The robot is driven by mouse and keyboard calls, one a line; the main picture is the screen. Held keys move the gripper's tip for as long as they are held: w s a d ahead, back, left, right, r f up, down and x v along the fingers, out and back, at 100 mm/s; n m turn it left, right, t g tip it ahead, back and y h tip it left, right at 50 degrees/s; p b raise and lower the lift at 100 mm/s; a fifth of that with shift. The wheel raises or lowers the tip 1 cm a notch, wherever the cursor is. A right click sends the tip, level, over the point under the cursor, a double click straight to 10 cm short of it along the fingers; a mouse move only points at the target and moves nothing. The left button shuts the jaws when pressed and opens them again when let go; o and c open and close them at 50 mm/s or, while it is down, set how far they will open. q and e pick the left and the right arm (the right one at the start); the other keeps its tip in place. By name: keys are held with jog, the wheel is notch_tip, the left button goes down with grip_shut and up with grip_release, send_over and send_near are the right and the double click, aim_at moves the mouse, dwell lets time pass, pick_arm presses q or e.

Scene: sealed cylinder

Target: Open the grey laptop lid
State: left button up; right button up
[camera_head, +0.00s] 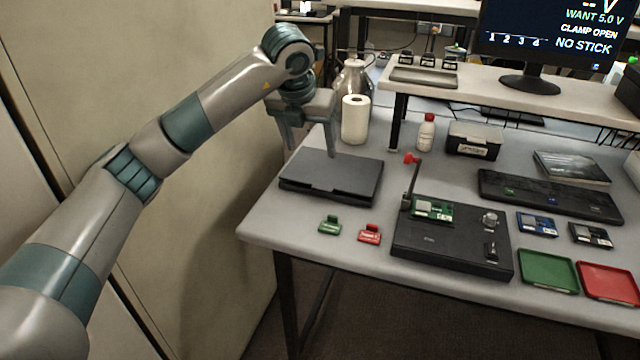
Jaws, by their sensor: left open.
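The grey laptop (335,180) lies flat on the left end of the table, and its lid looks shut. My left gripper (312,152) comes in from the left and hangs over the far side of the laptop. Its two fingers point down, spread apart, with nothing visible between them. The fingertips are close to the laptop's far edge; I cannot tell whether they touch it. My right gripper does not show.
A paper roll (355,120) and a glass flask (355,78) stand behind the laptop. Green (330,225) and red (370,234) tags lie in front. A black test fixture (450,248) with a raised lever stands to the right, below a monitor (545,45) on a shelf.

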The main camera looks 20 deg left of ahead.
pick_arm(q)
jog(key=p, duration=0.3)
send_near(321, 189)
jog(key=p+x, duration=0.2)
jog(key=x, duration=0.5)
jog(key=shift+f, duration=0.1)
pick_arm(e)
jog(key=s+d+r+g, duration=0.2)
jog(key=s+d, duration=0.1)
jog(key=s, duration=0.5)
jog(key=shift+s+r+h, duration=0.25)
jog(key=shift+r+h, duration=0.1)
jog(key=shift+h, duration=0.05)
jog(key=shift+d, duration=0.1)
pick_arm(q)
jog(key=c, duration=1.5)
jog(key=shift+w+d, duration=0.1)
